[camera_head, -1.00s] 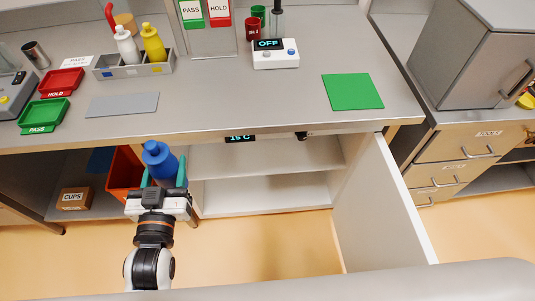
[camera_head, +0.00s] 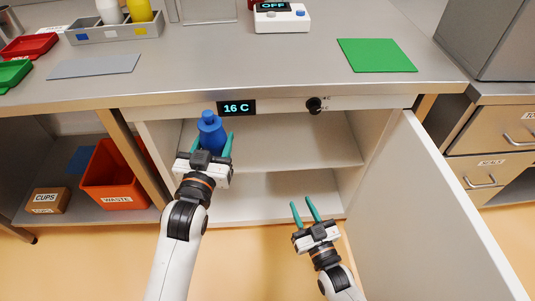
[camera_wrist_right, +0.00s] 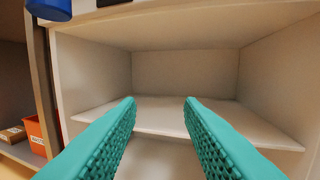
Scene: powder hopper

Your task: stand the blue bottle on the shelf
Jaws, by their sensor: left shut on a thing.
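The blue bottle (camera_head: 211,132) is upright in my left gripper (camera_head: 213,146), whose teal fingers are shut around it. It is in front of the left side of the open cabinet, below the display. The bottle's lower part also shows at the top left of the right wrist view (camera_wrist_right: 50,8). The cabinet's shelf (camera_head: 300,155) is white and bare; in the right wrist view it (camera_wrist_right: 170,112) spans the middle of the cabinet. My right gripper (camera_head: 305,210) is open and empty, low in front of the cabinet opening.
The cabinet door (camera_head: 420,210) stands open on the right. A display reading 16 C (camera_head: 236,108) and a black knob (camera_head: 314,105) are on the cabinet's top rail. An orange waste bin (camera_head: 113,175) and a cups box (camera_head: 48,200) are at left. The counter (camera_head: 240,65) overhangs the cabinet.

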